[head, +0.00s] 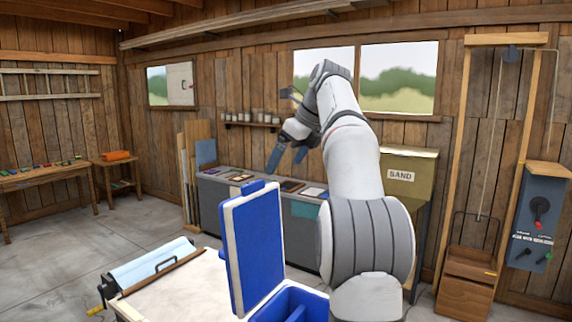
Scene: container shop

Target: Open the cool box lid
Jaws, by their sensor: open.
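The blue cool box (290,302) stands at the bottom centre in the head view, partly hidden behind my arm. The box's open inside shows blue walls and a divider. My gripper (287,160) is open and empty, above and behind the lid's top edge in the picture, with its fingers pointing down. It looks apart from the lid, though the depth between them is hard to judge.
A white-topped table (182,298) with a roller device (150,268) lies left of the lid. A grey counter (215,205) with flat items runs along the back wall. A sand bin (408,190) and a lever panel (540,225) stand right. The floor at left is clear.

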